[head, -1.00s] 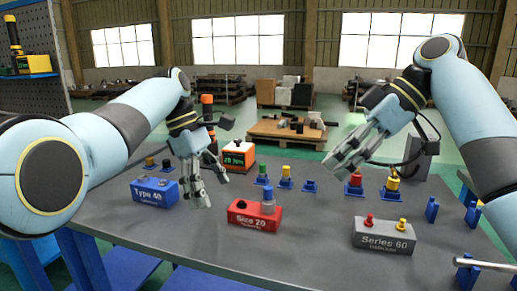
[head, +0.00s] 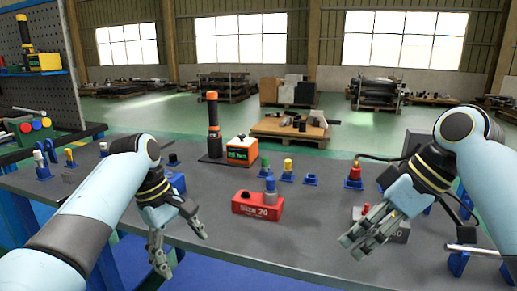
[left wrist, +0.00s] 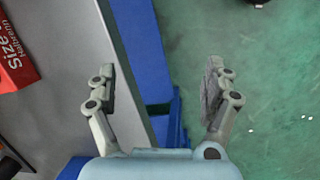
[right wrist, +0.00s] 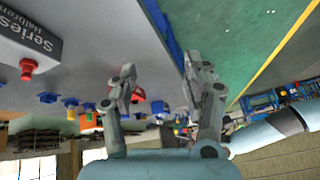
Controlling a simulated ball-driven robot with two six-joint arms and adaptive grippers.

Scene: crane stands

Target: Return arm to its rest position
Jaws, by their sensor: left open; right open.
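My left gripper (head: 182,252) is open and empty at the table's front edge, left of the red Size 20 block (head: 257,208). In the left wrist view my left gripper (left wrist: 160,92) has its fingers wide apart over the table edge and green floor. My right gripper (head: 357,245) is open and empty, low over the right front of the table, in front of the grey Series 60 block (head: 402,236), which it partly hides. In the right wrist view my right gripper (right wrist: 160,85) has nothing between its fingers. The Series 60 block also shows there (right wrist: 28,38).
The grey table (head: 310,245) holds an orange measuring device (head: 241,150) and several small blue stands, one with a red part (head: 355,172). A metal bar (head: 475,249) lies on blue supports at the right. The table's front middle is clear.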

